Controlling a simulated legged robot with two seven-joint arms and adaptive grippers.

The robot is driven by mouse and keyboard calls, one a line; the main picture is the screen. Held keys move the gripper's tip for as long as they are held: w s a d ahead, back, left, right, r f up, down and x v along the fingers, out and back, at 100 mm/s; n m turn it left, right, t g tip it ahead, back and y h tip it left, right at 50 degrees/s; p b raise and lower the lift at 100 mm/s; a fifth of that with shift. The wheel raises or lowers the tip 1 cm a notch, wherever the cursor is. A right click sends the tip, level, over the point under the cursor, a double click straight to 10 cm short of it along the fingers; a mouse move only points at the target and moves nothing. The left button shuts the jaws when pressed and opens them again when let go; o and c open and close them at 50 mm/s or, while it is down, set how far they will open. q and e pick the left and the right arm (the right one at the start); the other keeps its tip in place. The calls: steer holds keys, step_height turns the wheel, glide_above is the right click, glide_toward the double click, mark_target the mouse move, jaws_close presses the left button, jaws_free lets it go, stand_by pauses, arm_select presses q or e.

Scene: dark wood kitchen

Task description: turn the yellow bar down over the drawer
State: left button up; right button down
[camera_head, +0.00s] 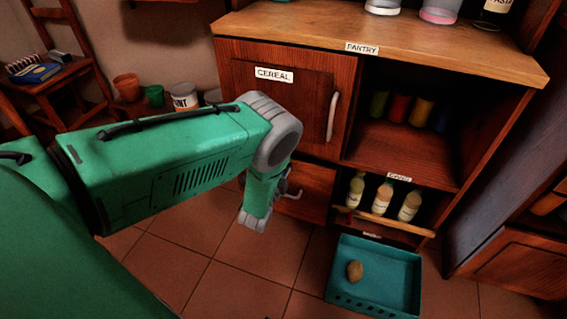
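A pale yellowish bar (406,228) runs across the front of the low shelf, in front of three bottles (381,199). It lies roughly level. Just below it is a narrow wooden front with a small label (372,236), which looks like the drawer. My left arm reaches in from the left, and its forearm bends down in front of the cabinet's lower left part. Of my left gripper (291,189), only a small grey piece seems to show beside the wrist, left of the bar and apart from it. Its fingers are mostly hidden. My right gripper is out of view.
A teal crate (402,277) with a potato-like item (355,271) stands on the floor below the bar. The closed cereal door (285,100) with its handle (332,117) is above left. An open shelf with jars (398,107) is above. Tiled floor is clear left of the crate.

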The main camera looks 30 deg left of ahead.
arm_select(q)
steer(key=shift+s+f+m, duration=0.2)
steer(key=shift+f+m, duration=0.2)
steer(key=shift+m, duration=0.8)
steer(key=o, duration=1.2)
steer(key=shift+f, duration=0.1)
steer(key=shift+r, duration=0.2)
steer(key=v, duration=1.1)
steer(key=shift+s+f, duration=0.1)
steer(key=shift+s, duration=0.3)
